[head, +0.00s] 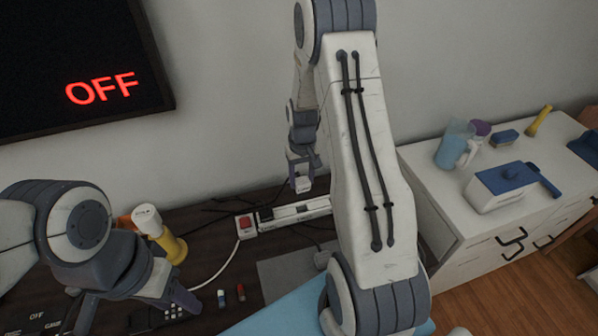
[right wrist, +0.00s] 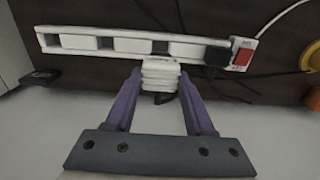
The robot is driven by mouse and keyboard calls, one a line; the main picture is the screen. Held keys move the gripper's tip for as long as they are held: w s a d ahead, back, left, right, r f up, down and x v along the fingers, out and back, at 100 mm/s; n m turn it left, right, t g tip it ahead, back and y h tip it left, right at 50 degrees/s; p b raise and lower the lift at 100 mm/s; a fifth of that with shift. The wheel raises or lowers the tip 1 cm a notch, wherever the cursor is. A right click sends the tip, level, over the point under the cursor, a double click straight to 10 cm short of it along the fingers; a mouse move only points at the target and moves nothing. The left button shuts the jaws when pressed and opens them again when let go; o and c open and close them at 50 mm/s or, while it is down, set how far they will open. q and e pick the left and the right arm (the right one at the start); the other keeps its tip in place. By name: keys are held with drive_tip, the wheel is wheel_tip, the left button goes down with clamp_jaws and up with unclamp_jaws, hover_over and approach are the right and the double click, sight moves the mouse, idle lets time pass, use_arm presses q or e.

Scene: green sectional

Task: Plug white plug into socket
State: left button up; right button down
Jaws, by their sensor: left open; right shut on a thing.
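The white plug (right wrist: 160,75) is between the purple fingers of my right gripper (right wrist: 161,88) in the right wrist view. My right gripper (head: 301,180) is shut on it above the power strip in the head view. The white power strip (head: 292,213) lies on the dark desk; in the right wrist view it (right wrist: 131,45) spans the top, with several dark openings. The plug shows just below the strip's edge, near one opening; I cannot tell whether they touch. My left gripper (head: 137,308) is open over the desk at the lower left, its fingers apart.
A black plug (right wrist: 215,57) sits at the strip's end beside a red switch (right wrist: 241,57). A wall screen (head: 75,60) reads OFF. A yellow-and-white flashlight-like object (head: 160,232) stands near my left arm. A white cabinet (head: 450,195) with kitchen items stands at the right.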

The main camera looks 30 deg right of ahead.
sight(302, 192)
drive_tip(key=shift+f+b, duration=1.75)
drive_tip(key=shift+f, duration=1.2)
drive_tip(key=shift+f+b, duration=1.25)
drive_tip(key=shift+f, duration=0.85)
drive_tip(key=shift+c, duration=0.9)
unclamp_jaws()
drive_tip(key=shift+r, duration=0.1)
